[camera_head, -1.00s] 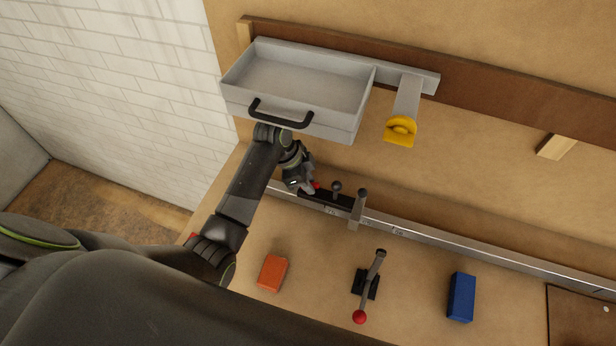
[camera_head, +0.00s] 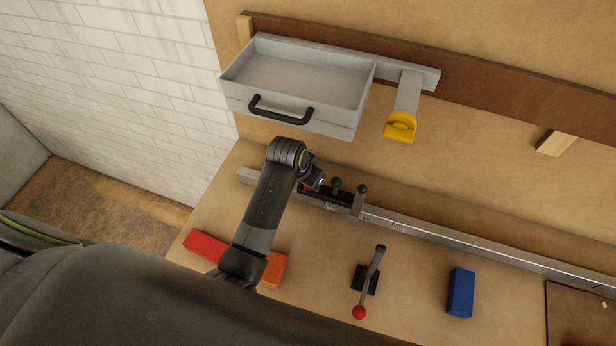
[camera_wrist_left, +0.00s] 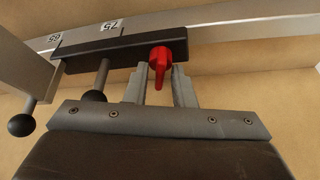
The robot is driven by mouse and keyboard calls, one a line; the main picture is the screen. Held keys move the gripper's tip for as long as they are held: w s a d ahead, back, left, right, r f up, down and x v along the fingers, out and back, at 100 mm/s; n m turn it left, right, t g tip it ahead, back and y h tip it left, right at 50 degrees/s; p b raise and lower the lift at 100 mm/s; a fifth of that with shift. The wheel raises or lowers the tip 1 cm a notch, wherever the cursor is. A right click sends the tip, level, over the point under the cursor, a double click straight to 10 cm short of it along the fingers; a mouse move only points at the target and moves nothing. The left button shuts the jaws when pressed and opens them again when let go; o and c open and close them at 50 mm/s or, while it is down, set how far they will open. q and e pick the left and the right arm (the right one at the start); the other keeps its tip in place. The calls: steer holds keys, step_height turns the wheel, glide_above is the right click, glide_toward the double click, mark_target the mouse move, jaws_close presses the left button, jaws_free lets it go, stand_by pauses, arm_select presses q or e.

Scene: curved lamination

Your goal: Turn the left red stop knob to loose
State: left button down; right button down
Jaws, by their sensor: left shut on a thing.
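The red stop knob (camera_wrist_left: 160,62) sits at the end of a black stop block (camera_wrist_left: 120,48) on the grey rail (camera_wrist_left: 235,33) in the left wrist view. Its tapered handle points down, between the two grey fingers of my left gripper (camera_wrist_left: 160,82), which is shut on it. In the head view my left gripper (camera_head: 309,185) is at the left end of the black block (camera_head: 335,199) and mostly hides the knob. My right gripper is not in view.
A grey tray (camera_head: 293,121) with a black handle stands behind my left arm. Black-ball levers (camera_head: 336,184) rise right of the gripper. A red-knobbed lever (camera_head: 359,312), an orange block (camera_head: 273,270), a red block (camera_head: 205,245) and a blue block (camera_head: 460,292) are on the table.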

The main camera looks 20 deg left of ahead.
arm_select(q)
steer(key=shift+d+n+y, duration=0.1)
steer(key=shift+n+y, duration=0.5)
steer(key=shift+n, duration=0.9)
steer(key=c, duration=1.5)
jaws_free()
steer(key=shift+c, duration=0.2)
